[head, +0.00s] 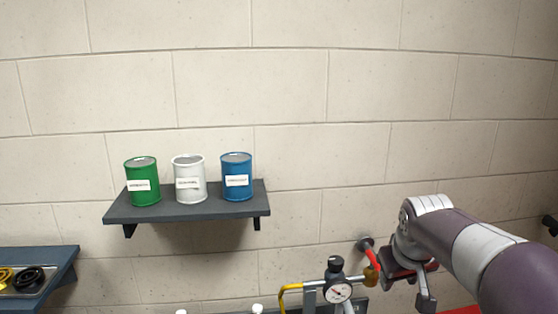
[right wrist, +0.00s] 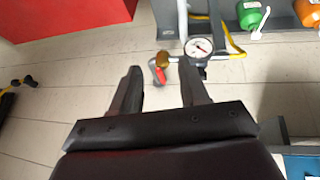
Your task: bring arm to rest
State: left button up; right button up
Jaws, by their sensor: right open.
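My right gripper (head: 408,290) is at the lower right of the head view, pointing down in front of the block wall. In the right wrist view its two fingers (right wrist: 160,82) stand apart with nothing held between them. Beyond the fingertips, a valve with a red handle (right wrist: 159,73) and a round white gauge (right wrist: 200,47) show. In the head view the gauge (head: 339,292) and the red handle (head: 372,258) are just left of the gripper. I cannot tell whether the gripper touches the valve. My left gripper is not in view.
A dark wall shelf (head: 185,213) holds a green can (head: 142,181), a white can (head: 189,179) and a blue can (head: 237,177). A blue-topped bench (head: 62,258) is at lower left. A red block (right wrist: 65,15) shows in the wrist view. The upper wall is clear.

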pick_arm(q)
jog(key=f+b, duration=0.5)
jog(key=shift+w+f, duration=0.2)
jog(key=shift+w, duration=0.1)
pick_arm(e)
jog(key=s+a+f+g, duration=0.2)
jog(key=s+f, duration=0.6)
jog(key=f, duration=0.4)
jog(key=s+a+f+m+g+y, duration=0.1)
jog(key=s+a+f, duration=0.1)
jog(key=s+f, duration=0.7)
notch_tip(320, 180, down, 4)
jog(key=shift+s+a+g, duration=0.2)
jog(key=shift+g, duration=0.2)
